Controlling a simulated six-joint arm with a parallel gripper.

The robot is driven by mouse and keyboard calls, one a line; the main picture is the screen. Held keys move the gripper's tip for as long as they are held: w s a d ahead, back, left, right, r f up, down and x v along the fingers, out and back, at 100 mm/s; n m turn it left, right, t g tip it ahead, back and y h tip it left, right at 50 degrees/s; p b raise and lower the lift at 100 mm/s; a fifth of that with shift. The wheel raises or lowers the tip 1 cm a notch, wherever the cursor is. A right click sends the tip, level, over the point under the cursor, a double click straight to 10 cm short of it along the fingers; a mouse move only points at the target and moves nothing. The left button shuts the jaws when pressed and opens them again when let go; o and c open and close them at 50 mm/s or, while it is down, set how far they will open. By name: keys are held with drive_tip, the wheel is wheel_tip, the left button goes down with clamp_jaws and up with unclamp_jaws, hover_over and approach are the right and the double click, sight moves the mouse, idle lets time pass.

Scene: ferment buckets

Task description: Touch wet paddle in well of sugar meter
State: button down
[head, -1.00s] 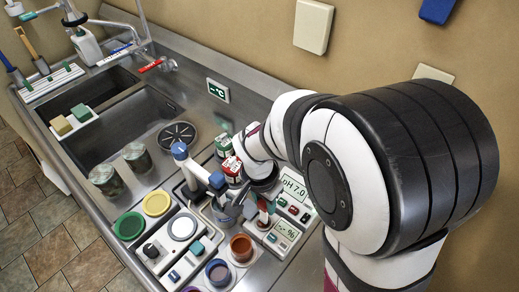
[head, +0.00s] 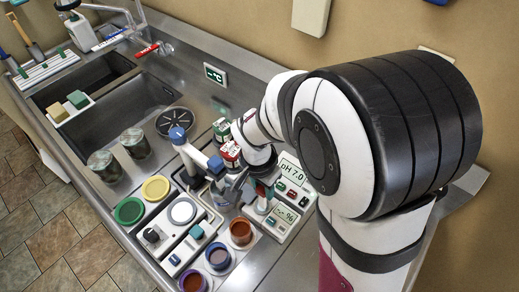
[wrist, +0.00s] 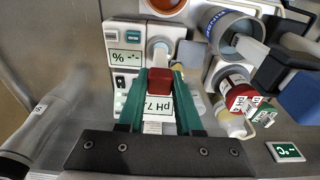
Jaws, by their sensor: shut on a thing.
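My gripper (wrist: 152,85) has green fingers, shut on the red handle of the paddle (wrist: 160,80) in the wrist view. The paddle's pale lower part shows just beyond the handle; whether its tip is wet cannot be told. The white sugar meter (head: 290,219) stands just right of and below the gripper in the head view; it also shows left of the fingers in the wrist view (wrist: 124,58). Its screen reads dashes and a percent sign. The paddle's lower end is close to the meter's left side; contact with the well cannot be made out.
The pH meter (head: 292,174) reads 7.0, behind my gripper. Open pots, one brown (head: 240,233), stand in front. The sink (head: 125,100) is farther left.

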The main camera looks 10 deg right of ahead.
drive_tip(key=shift+r, duration=0.1)
drive_tip(key=shift+r, duration=2.95)
drive_tip(key=shift+w, duration=0.1)
